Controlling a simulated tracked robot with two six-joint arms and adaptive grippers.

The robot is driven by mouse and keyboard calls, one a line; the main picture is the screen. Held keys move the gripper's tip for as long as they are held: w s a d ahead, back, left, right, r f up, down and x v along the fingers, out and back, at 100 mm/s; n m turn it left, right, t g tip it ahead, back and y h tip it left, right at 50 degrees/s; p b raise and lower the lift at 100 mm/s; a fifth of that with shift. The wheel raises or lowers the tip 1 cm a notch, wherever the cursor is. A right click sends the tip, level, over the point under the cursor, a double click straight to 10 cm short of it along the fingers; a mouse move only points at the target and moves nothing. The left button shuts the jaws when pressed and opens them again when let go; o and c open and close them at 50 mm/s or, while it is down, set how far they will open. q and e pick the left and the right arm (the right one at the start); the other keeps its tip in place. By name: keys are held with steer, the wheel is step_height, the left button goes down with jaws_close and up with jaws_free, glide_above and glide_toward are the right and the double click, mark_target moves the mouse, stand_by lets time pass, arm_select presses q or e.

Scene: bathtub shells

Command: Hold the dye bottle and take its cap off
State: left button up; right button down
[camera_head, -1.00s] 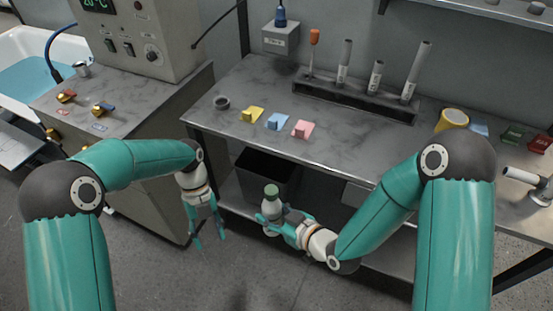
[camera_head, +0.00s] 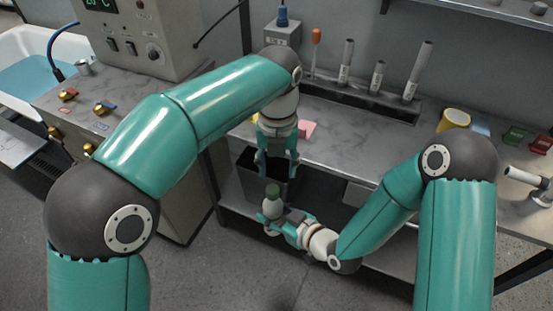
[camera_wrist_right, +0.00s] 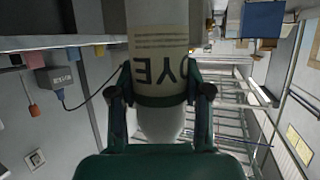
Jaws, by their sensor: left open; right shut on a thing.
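The white dye bottle (camera_head: 272,208) stands upright with its green cap (camera_head: 272,190) on top, in front of the bench. My right gripper (camera_head: 270,218) is shut on the bottle's body and holds it clear of the floor. The right wrist view shows the bottle (camera_wrist_right: 158,50) between my right gripper's fingers (camera_wrist_right: 161,95), with the letters DYE upside down; the cap does not show there. My left gripper (camera_head: 277,168) is open and empty, fingers pointing down, just above the cap. It appears apart from the cap.
The grey bench (camera_head: 355,150) stands behind, with a rack (camera_head: 358,98) of several tubes. A pink block (camera_head: 308,129) lies near my left wrist. A dark bin (camera_head: 248,180) stands on the lower shelf behind the bottle.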

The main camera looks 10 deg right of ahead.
mark_target(277, 186)
arm_select(q)
steer(key=shift+f, duration=3.2)
steer(key=shift+d, duration=0.15)
jaws_close()
